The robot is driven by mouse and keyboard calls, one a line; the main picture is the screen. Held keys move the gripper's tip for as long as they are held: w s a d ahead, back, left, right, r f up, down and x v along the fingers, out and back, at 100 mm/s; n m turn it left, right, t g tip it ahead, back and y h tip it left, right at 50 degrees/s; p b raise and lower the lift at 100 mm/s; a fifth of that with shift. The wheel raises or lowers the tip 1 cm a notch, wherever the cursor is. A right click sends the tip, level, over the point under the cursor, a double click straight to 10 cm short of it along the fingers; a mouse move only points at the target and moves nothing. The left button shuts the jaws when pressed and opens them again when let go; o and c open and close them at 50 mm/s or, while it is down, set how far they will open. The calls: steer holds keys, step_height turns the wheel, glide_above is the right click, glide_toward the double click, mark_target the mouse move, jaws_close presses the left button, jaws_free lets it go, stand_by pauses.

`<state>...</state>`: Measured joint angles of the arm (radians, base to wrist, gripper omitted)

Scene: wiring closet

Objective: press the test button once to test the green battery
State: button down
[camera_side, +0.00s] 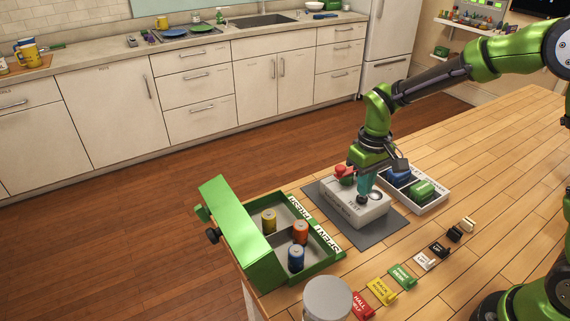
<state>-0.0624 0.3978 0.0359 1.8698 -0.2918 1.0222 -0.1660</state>
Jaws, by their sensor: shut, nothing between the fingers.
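The battery tester (350,213) is a pale box with TEST lettering on its front, on a grey mat (318,200). My gripper (363,200) is shut and empty, pointing down at the tester's top. I cannot tell whether its tips touch the top or a button. A dark ring (376,195) shows on the top, just right of the fingertips. A red part (344,171) stands on the tester's back left, with a bit of green beneath it. Whether that green is the green battery is unclear; the gripper partly hides this area.
A green-walled box (262,284) labelled FRESH and SPENT holds yellow (269,221), orange (300,232) and blue (296,257) batteries. A white tray (432,207) with blue and green items sits right of the tester. Several label tags (402,276) and a jar (327,298) stand in front.

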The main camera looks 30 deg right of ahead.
steer(key=shift+f, duration=0.75)
steer(key=shift+r, duration=0.1)
stand_by(0.3)
steer(key=shift+r, duration=3.4)
steer(key=s+r+m+t+y, duration=0.1)
steer(key=s+r+m+t, duration=0.1)
steer(key=s+r, duration=0.3)
steer(key=s+r+m+t+y, duration=0.1)
steer(key=s+r+t, duration=0.4)
steer(key=s, duration=0.6)
steer(key=shift+s+d+r+m, duration=0.2)
steer(key=shift+r+m, duration=0.15)
steer(key=shift+m, duration=0.15)
